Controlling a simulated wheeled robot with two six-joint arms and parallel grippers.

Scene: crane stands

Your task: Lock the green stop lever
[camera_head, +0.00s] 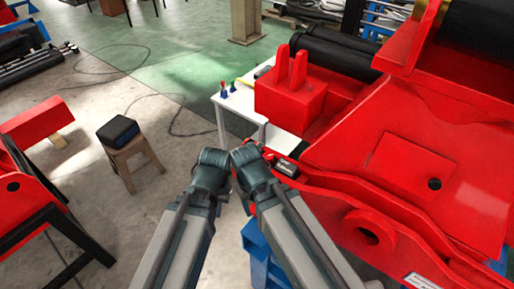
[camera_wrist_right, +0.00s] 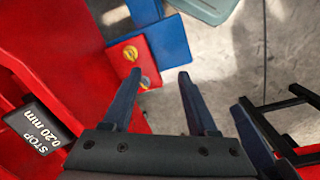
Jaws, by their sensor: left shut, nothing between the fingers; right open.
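I cannot make out a green stop lever in either view. A black label reading "STOP 0.20 mm" (camera_wrist_right: 36,127) sits on the red crane structure at the left of the right wrist view. My right gripper (camera_wrist_right: 157,74) is open and empty, its two dark fingers apart. My left gripper (camera_head: 214,157) is shut and empty in the head view, close beside my right wrist in front of the red crane. The fingers are hard to make out there.
The red crane part (camera_head: 410,165) fills the right side. A white table (camera_head: 235,104) stands behind my wrists. A wooden stool (camera_head: 132,158) with a dark pad and a red stand (camera_head: 35,190) are at left. A blue pallet (camera_head: 258,262) is below. Floor between is free.

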